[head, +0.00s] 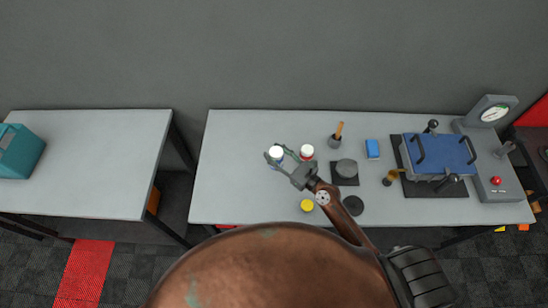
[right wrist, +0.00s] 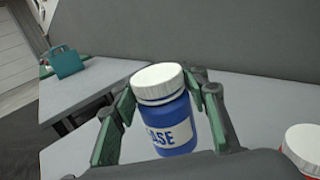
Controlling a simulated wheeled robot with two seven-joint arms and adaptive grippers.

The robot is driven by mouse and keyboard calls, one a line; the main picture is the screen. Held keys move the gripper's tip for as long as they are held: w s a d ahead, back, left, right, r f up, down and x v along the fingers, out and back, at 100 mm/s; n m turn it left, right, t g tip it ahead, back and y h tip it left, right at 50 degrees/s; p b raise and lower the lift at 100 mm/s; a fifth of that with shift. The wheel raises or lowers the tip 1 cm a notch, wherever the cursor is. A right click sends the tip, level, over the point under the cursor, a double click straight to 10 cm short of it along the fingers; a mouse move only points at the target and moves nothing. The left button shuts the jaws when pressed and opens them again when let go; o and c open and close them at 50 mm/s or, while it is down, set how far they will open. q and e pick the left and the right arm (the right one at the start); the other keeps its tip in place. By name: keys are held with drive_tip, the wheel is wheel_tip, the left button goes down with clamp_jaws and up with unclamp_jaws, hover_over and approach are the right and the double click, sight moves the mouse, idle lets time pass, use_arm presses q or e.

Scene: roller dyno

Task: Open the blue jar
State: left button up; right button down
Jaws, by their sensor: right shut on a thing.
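The blue jar (head: 277,164) stands upright on the grey workbench, left of its middle, with its white lid (head: 277,151) on. In the right wrist view the blue jar (right wrist: 170,128) has a white label ending in "ASE", and its white lid (right wrist: 157,78) sits on top. My right gripper (head: 279,158) is shut on the blue jar, with its green-padded fingers on either side of the body. My left gripper is not in view.
A red jar with a white lid (head: 307,152) stands close to the right of the blue jar. The bench's left end is clear.

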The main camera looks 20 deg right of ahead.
drive_tip(key=w+f+b, duration=0.1)
drive_tip(key=f, duration=0.1)
drive_tip(key=w+f+b, duration=0.1)
drive_tip(key=f+b, duration=0.1)
drive_tip(key=f, duration=0.1)
drive_tip(key=w+d+f+b, duration=0.1)
drive_tip(key=f+b, duration=0.1)
drive_tip(key=f, duration=0.1)
drive_tip(key=shift+w+f, duration=0.1)
drive_tip(key=shift+w, duration=0.25)
drive_tip(key=shift+f, duration=0.1)
drive_tip(key=c, duration=1.2)
unclamp_jaws()
drive_tip(key=shift+o, duration=0.2)
drive_tip(key=b+v, duration=0.3)
drive_tip(key=v, duration=0.8)
drive_tip(key=shift+s+f+b, duration=0.1)
drive_tip(key=shift+b, duration=0.2)
drive_tip(key=shift+s+d, duration=0.25)
drive_tip(key=shift+s, duration=0.15)
